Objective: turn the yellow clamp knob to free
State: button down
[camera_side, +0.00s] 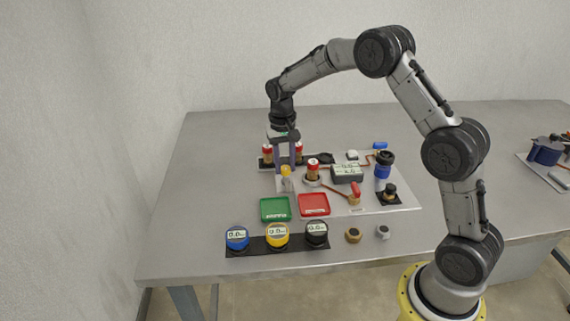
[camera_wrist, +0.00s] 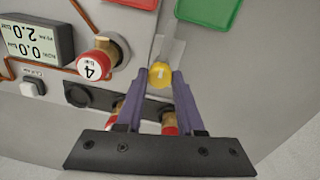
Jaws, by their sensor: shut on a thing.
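The yellow clamp knob (camera_side: 286,171) sits on top of a small grey upright block (camera_side: 286,184) near the left side of the grey plate. In the wrist view the yellow knob (camera_wrist: 161,74) shows a small pale mark on its top. My gripper (camera_side: 286,168) points down over the knob. In the wrist view its two purple fingers (camera_wrist: 161,78) close in on the knob from both sides and are shut on it. The marking for the knob's free position cannot be made out.
A red-capped fitting marked 4 (camera_wrist: 97,62) stands close to the knob, with a pressure display (camera_wrist: 36,40) beyond. More red-capped fittings (camera_side: 267,150) stand behind my fingers. Green (camera_side: 275,209) and red (camera_side: 314,205) trays lie in front. Blue (camera_side: 237,238), yellow and black gauges line the front.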

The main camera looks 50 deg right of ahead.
aim_at(282, 168)
jog(key=shift+w+r, duration=0.1)
jog(key=shift+r, duration=0.05)
jog(key=c, duration=0.5)
grip_release()
jog(key=r, duration=1.3)
jog(key=shift+w+a+r, duration=0.1)
jog(key=shift+a+r, duration=0.15)
jog(key=shift+r, duration=0.05)
